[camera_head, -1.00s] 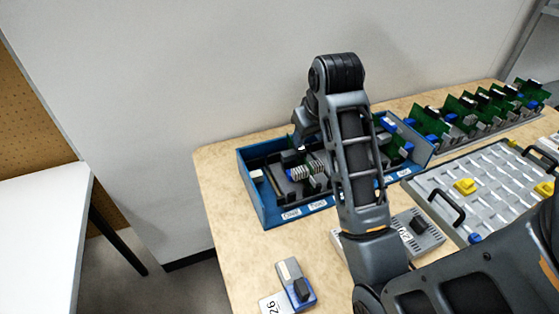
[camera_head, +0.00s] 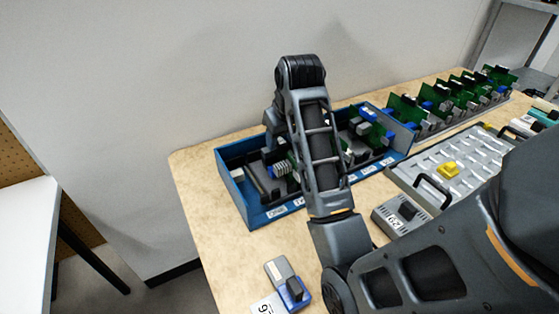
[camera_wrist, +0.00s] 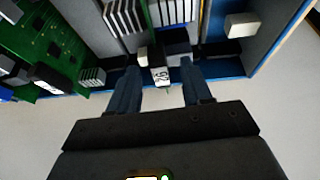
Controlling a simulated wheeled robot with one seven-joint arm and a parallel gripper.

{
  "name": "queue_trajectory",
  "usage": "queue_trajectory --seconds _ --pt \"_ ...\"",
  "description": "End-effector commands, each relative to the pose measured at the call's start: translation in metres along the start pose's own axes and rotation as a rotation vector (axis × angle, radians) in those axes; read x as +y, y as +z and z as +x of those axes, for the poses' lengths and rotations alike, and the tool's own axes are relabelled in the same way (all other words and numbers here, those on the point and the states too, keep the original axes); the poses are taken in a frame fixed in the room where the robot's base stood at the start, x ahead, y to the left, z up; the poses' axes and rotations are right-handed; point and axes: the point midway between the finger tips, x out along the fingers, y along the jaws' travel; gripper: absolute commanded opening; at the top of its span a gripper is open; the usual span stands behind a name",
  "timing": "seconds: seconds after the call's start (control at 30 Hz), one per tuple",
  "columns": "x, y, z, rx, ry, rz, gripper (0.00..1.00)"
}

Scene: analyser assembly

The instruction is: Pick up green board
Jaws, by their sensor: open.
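Several green boards stand in a row at the back right, one of them the left-hand board (camera_head: 405,112). More boards and parts sit in a blue divided bin (camera_head: 233,192) under my arm. In the wrist view, a large green board (camera_wrist: 62,45) lies to the left of my gripper, and a narrow green edge (camera_wrist: 154,14) shows beyond the fingers. My gripper (camera_wrist: 160,82) is open over the bin's wall. In the head view my arm hides the fingers.
A grey tray (camera_head: 415,178) with a dark handle and a yellow piece (camera_head: 449,169) lies to the right. A grey module (camera_head: 395,216) and a blue-grey module (camera_head: 288,282) are on the table (camera_head: 200,225). The wall stands close behind the bin.

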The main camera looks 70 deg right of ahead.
Motion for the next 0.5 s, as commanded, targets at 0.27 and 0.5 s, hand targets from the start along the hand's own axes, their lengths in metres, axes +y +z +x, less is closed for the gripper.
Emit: queue_trajectory --seconds 0.27,0.5 --pt "-0.0003 0.0003 0.009 0.0 -0.001 0.0 0.49" --pt "-0.0003 0.0003 0.0089 0.0 -0.001 0.0 0.33"
